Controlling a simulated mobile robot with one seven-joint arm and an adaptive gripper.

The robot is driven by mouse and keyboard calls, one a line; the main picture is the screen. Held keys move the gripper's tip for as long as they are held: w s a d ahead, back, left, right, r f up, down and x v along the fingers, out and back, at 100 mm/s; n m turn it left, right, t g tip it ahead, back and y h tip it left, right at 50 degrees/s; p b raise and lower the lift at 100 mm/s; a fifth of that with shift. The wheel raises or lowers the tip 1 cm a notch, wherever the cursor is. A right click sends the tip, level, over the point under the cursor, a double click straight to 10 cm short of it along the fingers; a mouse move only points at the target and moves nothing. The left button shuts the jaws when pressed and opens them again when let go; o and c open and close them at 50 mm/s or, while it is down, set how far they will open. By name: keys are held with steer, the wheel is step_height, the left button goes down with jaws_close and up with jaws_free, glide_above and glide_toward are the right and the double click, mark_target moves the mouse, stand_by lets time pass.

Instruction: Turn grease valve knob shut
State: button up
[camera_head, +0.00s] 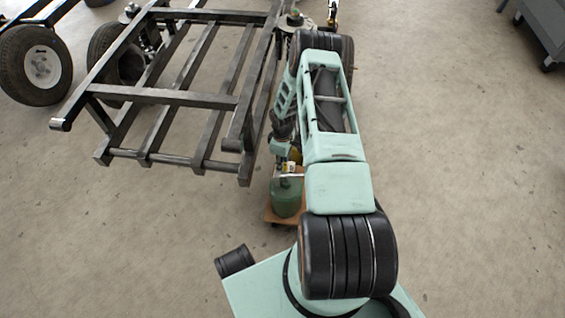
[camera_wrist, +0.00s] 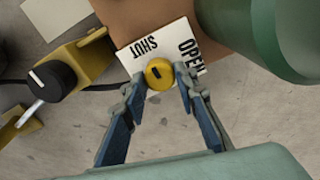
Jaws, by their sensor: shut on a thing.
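In the wrist view, the yellow knob (camera_wrist: 158,73) sits in front of a white label plate (camera_wrist: 190,40) printed SHUT on the left and OPEN on the right. A short dark mark shows on the knob's face. My gripper (camera_wrist: 158,80) has its two fingertips closed in on either side of the knob and is shut on it. In the head view, my arm reaches down beside the green tank (camera_head: 287,197), and the knob and fingertips are too small or hidden to make out there.
In the wrist view, a yellow bracket with a black knob (camera_wrist: 52,79) stands to the left, and a green cylinder (camera_wrist: 285,30) fills the upper right. In the head view, a black trailer frame (camera_head: 165,97) lies left of my arm. Open concrete floor (camera_head: 465,170) lies to the right.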

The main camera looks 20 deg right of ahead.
stand_by(0.4)
steer(key=o, duration=1.1)
steer(key=shift+o, duration=0.2)
step_height(320, 180, up, 12)
